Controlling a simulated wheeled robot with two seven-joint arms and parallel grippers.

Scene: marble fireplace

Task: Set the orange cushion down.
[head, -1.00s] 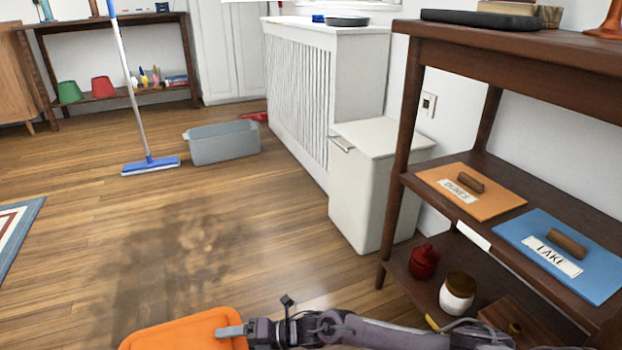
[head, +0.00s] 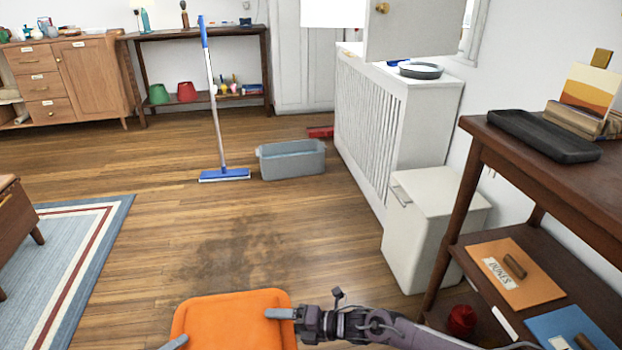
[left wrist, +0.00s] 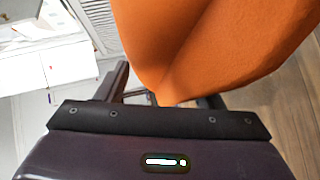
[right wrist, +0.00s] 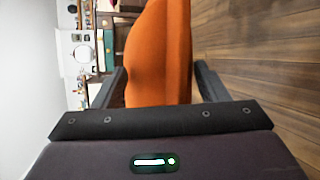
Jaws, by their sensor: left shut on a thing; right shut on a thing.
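The orange cushion (head: 232,322) is held up at the bottom of the head view, its lower part cut off by the frame. My right gripper (head: 280,313) is shut on its right edge. My left gripper (head: 175,342) is shut on its left side, with only a fingertip showing at the bottom of the head view. The cushion fills the upper middle of the left wrist view (left wrist: 200,40) and stands between the fingers in the right wrist view (right wrist: 158,60).
Bare wood floor with a dark smudge (head: 232,250) lies beyond the cushion. A blue-bordered rug (head: 75,260) is at left, a grey tub (head: 292,160) and mop (head: 224,174) ahead. A white bin (head: 432,225) and dark shelf unit (head: 470,190) stand at right.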

